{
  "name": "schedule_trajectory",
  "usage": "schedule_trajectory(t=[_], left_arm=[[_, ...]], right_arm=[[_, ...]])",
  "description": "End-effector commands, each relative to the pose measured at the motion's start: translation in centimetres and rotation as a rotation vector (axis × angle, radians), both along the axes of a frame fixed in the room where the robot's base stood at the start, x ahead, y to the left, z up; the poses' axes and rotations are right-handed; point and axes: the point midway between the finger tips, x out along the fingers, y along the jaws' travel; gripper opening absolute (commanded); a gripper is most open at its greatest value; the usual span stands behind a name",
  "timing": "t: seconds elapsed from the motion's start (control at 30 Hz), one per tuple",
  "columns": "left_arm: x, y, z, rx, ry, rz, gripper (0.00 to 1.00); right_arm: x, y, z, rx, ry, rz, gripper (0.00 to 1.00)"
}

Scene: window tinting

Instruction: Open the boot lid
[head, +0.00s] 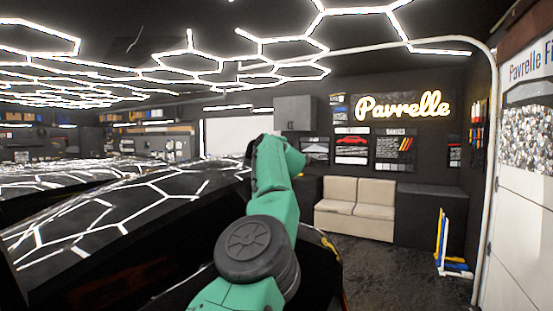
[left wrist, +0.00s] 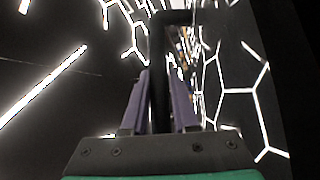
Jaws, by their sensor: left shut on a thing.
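A glossy black car body (head: 110,210) fills the left of the head view, mirroring the hexagon ceiling lights. I cannot tell for sure where the boot lid ends and the rest of the car begins. In the left wrist view, the two purple fingers of my left gripper (left wrist: 160,100) are shut on a dark upright bar (left wrist: 160,60), which bends to the right at its top. It looks like a handle. Dark shiny panels lie on both sides of it. In the head view a green arm of mine reaches up beside the car and hides its own gripper. My right gripper is not seen.
A beige sofa (head: 355,207) and a dark cabinet (head: 430,215) stand along the back wall. A small rack with blue and yellow parts (head: 445,250) stands on the floor at right. Dark carpet (head: 400,275) is clear right of my arm.

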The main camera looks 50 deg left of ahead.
Motion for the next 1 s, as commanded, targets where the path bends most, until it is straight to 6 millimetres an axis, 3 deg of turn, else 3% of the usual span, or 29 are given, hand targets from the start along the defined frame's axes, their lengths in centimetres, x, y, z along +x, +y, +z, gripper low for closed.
schedule_trajectory(t=[0.63,0.67,0.73,1.0], left_arm=[[-1.0,0.85,1.12,-0.031,-0.01,0.003,0.0],[-1.0,0.85,1.12,-0.031,-0.01,0.003,0.31],[-0.98,0.84,1.11,-0.031,-0.009,0.003,0.57],[-0.93,0.79,1.1,-0.03,-0.01,0.002,0.57]], right_arm=[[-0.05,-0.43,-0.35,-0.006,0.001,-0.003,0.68],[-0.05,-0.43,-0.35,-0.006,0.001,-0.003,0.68],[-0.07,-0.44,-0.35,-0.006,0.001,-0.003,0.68],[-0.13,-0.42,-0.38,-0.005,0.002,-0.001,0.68]])
